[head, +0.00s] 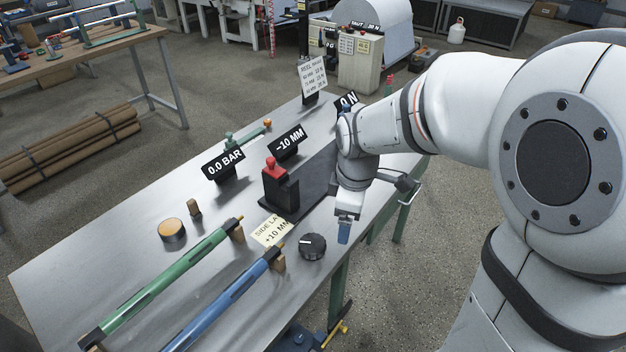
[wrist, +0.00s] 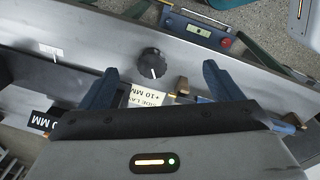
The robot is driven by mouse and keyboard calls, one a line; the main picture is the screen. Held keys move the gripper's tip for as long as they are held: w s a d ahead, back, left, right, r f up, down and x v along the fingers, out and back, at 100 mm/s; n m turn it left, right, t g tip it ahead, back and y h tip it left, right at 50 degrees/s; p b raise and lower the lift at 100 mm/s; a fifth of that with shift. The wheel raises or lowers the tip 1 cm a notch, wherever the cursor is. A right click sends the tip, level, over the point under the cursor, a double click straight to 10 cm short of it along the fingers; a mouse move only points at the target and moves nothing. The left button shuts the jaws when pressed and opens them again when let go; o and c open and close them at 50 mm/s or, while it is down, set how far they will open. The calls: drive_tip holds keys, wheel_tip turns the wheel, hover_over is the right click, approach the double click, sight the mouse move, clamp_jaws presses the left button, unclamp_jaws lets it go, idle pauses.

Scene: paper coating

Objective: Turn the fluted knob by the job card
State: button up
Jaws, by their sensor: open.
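The fluted knob (head: 312,246) is black and round with a white pointer line, standing on the steel table. The pale yellow job card (head: 270,231) lies just left of it and reads "SIDE LA… +10 MM"; part is cut off. In the wrist view the knob (wrist: 152,63) shows between and beyond the two blue fingers, with the card (wrist: 148,97) nearer the gripper body. My gripper (head: 344,234) is open and empty, above the table to the right of the knob and apart from it. It also shows in the wrist view (wrist: 160,68).
A red-topped black device (head: 280,187) stands behind the card, with "-10 MM" (head: 288,142) and "0.0 BAR" (head: 223,163) signs behind. Green (head: 168,283) and blue (head: 228,300) bars lie at front left. A round wooden-topped tin (head: 172,231) sits left; bare steel lies around it.

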sight(312, 243)
drive_tip(key=w+a+f+n, duration=0.2)
drive_tip(key=f+n, duration=0.1)
drive_tip(key=w+a+f+n, duration=0.2)
drive_tip(key=a+f+n, duration=0.1)
drive_tip(key=n, duration=0.1)
drive_tip(key=w+a+f+n+g, duration=0.1)
drive_tip(key=w+a+f+n, duration=0.1)
drive_tip(key=f+n, duration=0.1)
drive_tip(key=shift+w+a+f+b, duration=0.25)
drive_tip(key=shift+f+b, duration=0.05)
drive_tip(key=shift+n, duration=0.3)
wheel_tip(312, 243, down, 8)
drive_tip(key=shift+r, duration=0.2)
drive_tip(key=c, duration=1)
